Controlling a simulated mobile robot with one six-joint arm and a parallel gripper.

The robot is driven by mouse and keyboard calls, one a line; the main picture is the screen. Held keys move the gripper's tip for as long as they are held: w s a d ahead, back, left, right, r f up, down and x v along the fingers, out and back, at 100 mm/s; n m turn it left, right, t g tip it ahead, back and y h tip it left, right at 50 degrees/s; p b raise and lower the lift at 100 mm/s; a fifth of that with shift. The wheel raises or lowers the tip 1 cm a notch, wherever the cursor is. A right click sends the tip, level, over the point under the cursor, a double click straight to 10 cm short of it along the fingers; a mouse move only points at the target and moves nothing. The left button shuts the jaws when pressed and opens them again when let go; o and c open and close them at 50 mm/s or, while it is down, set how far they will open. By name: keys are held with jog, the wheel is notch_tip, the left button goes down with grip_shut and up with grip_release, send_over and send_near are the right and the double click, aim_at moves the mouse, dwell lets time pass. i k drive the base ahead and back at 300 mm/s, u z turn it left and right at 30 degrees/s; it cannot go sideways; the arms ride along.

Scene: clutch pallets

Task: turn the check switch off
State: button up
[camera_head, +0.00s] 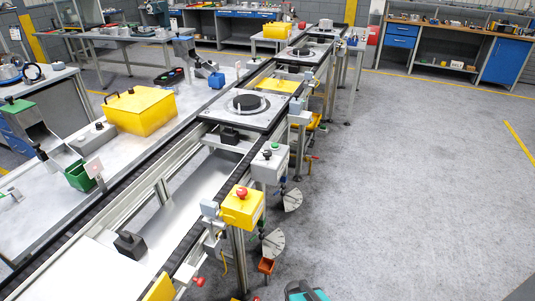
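No label reading "check" is legible, so I cannot tell for sure which control is the check switch. A yellow box (242,208) with a red mushroom button (242,192) is mounted just nearer on the same side. Another grey box (92,140) with a dark knob lies on the left bench beside a yellow case. The switch positions are too small to read. My gripper is not recognisable in this view.
The conveyor carries a pallet with a black disc (249,102). A teal and black object (305,291) is cut off at the bottom edge. The grey floor (410,180) to the right is clear.

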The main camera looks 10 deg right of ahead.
aim_at(266, 154)
jog(key=z, duration=0.25)
jog(key=k, duration=0.2)
jog(key=u, duration=3.2)
jog(key=k, duration=1.15)
jog(key=z, duration=0.5)
